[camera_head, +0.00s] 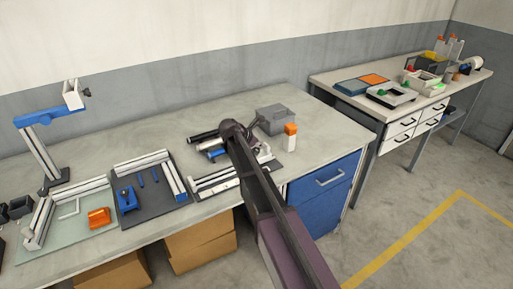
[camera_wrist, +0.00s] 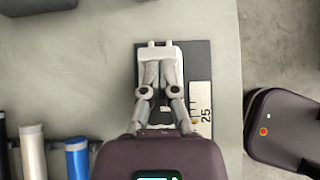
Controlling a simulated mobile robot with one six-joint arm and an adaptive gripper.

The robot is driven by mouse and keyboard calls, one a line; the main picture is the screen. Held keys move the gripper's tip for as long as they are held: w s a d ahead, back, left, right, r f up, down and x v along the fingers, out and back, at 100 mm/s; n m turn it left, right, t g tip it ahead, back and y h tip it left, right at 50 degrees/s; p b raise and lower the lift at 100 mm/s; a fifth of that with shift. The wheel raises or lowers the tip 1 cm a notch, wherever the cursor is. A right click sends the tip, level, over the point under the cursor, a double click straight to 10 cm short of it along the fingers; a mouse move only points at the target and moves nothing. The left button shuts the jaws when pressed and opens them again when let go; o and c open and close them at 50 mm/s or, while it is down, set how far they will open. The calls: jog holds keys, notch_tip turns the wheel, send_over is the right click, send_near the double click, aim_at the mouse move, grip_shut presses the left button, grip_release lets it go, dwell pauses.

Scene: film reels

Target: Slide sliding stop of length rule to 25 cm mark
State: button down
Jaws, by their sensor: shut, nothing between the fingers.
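In the wrist view, a dark base plate (camera_wrist: 202,60) carries a white strip marked "25" (camera_wrist: 205,115), the length rule's scale. A white block with two small prongs (camera_wrist: 160,50), which looks like the sliding stop, lies across the plate beyond the "25". My gripper (camera_wrist: 161,68) is shut and empty, its fingertips over or against this block; I cannot tell whether they touch. My gripper and wrist hide much of the rule.
A grey box (camera_head: 276,120) and an orange-capped white bottle (camera_head: 290,137) are behind and right of the arm. A dark tray with blue parts (camera_head: 150,190) lies left. The bench's front edge is close.

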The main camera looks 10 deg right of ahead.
jog(key=shift+d, duration=0.2)
jog(key=shift+a, duration=0.25)
jog(key=shift+a+r, duration=0.1)
jog(key=shift+r, duration=0.05)
jog(key=shift+p+v, duration=0.8)
jog(key=shift+v, duration=0.05)
jog(key=p+v, duration=0.5)
jog(key=v, duration=0.2)
jog(key=shift+s+r, duration=0.25)
jog(key=shift+r, duration=0.05)
jog(key=shift+a, duration=0.1)
